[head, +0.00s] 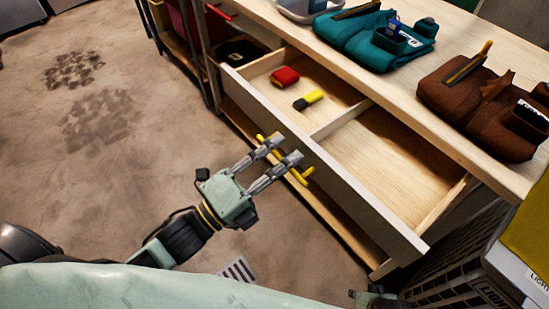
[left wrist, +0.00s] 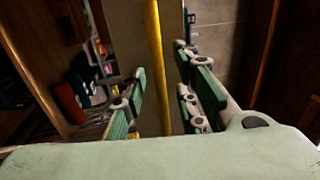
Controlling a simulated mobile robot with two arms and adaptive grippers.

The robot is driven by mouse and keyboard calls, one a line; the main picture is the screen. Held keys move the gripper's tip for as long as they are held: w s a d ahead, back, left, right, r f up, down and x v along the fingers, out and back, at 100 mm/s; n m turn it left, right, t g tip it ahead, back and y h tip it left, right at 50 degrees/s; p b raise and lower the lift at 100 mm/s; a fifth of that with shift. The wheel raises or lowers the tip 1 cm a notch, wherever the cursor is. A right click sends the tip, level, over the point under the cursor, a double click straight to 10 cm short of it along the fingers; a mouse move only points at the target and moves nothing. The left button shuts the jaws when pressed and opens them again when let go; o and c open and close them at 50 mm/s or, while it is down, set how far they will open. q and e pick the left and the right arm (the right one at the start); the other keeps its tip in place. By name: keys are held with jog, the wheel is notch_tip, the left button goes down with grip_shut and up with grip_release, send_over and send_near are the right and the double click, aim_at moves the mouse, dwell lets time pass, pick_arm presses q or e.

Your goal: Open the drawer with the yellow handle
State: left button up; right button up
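The drawer (head: 385,150) with the yellow handle (head: 299,177) stands pulled out of the wooden workbench, its inside in view. The yellow handle is a bar along its front. My left gripper (head: 286,152) is at the handle with its fingers apart. In the left wrist view the yellow bar (left wrist: 154,60) runs between the two fingers (left wrist: 160,88), with a gap visible on the right side. Whether the left finger touches it I cannot tell. A small part of what looks like my right gripper (head: 372,297) shows at the bottom edge; its fingers are not clear.
The drawer holds a red item (head: 285,77) and a yellow-black item (head: 309,100). A red handle (head: 221,12) is further back. Teal (head: 365,38) and brown (head: 465,95) tool bags lie on the worktop. A dark crate (head: 455,285) is at lower right. The floor at left is clear.

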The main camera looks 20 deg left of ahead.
pick_arm(q)
jog(key=v, duration=1.2)
dwell(0.3)
